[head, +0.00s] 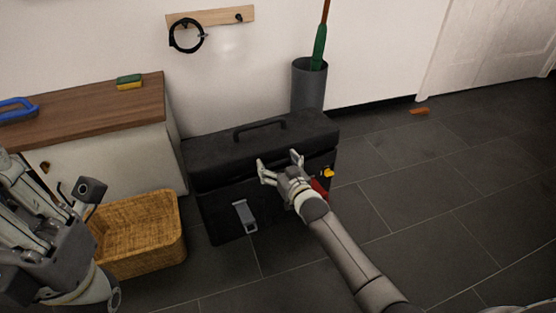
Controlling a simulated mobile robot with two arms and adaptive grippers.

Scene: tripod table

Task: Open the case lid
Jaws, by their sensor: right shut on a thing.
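A large black case (222,212) stands on the floor against the wall. Its black lid (222,158) has a handle (259,127) on top and looks down on the body. A grey latch (245,215) shows on the left of the case front. My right gripper (280,161) is at the lid's front edge, right of the middle, shut on the lid; its fingers hide part of the contact. My arm hides part of the right front. My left gripper (40,225) is at the far left, away from the case, its fingertips unclear.
A wicker basket (140,230) stands left of the case, below a wood-topped cabinet (80,115) with a sponge (129,82). A grey bin (308,85) stands behind the case. Small red (319,187) and yellow (328,172) items show beside my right wrist. Floor on the right is mostly clear.

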